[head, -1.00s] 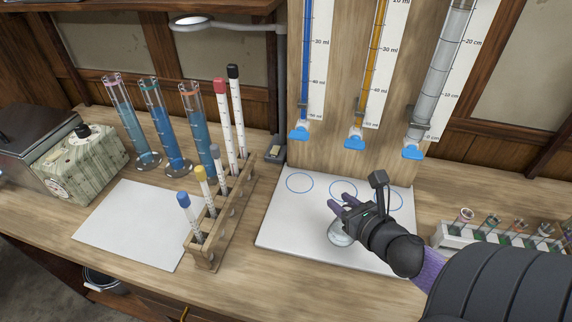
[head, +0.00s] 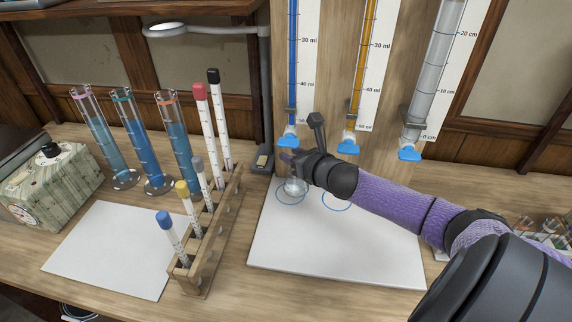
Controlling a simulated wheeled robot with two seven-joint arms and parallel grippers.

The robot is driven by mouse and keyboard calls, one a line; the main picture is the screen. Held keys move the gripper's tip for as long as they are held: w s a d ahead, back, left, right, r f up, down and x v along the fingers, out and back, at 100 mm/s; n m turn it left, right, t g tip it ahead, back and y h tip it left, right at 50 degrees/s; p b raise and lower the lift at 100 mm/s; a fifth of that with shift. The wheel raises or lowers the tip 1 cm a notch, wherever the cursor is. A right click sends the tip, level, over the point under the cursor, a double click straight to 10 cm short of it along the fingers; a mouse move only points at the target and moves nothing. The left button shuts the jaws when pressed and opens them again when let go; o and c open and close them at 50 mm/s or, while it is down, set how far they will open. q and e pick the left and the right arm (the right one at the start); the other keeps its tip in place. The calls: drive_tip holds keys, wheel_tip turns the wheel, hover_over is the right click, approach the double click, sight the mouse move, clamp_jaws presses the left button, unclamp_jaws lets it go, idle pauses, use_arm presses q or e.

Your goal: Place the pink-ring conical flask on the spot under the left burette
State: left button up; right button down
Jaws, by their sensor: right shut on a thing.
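In the head view a clear glass conical flask (head: 296,188) stands at or just above the left blue circle (head: 283,198) on the white board, under the left burette (head: 292,60) with blue liquid and a blue tap. I cannot tell whether its base touches the board. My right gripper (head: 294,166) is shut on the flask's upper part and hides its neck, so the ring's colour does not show. My left gripper is not in view.
The orange burette (head: 363,60) and the grey burette (head: 430,70) hang to the right. A wooden rack (head: 208,240) of tubes and three measuring cylinders (head: 135,145) stand left. The white board (head: 330,250) is bare in front.

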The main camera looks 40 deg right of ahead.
drive_tip(key=shift+w+d, duration=0.1)
drive_tip(key=shift+w, duration=0.95)
drive_tip(key=shift+w+f+b, duration=0.15)
drive_tip(key=shift+f+b, duration=0.7)
drive_tip(key=shift+f, duration=0.85)
drive_tip(key=shift+f, duration=0.15)
drive_tip(key=c, duration=0.7)
unclamp_jaws()
drive_tip(key=shift+o, duration=0.2)
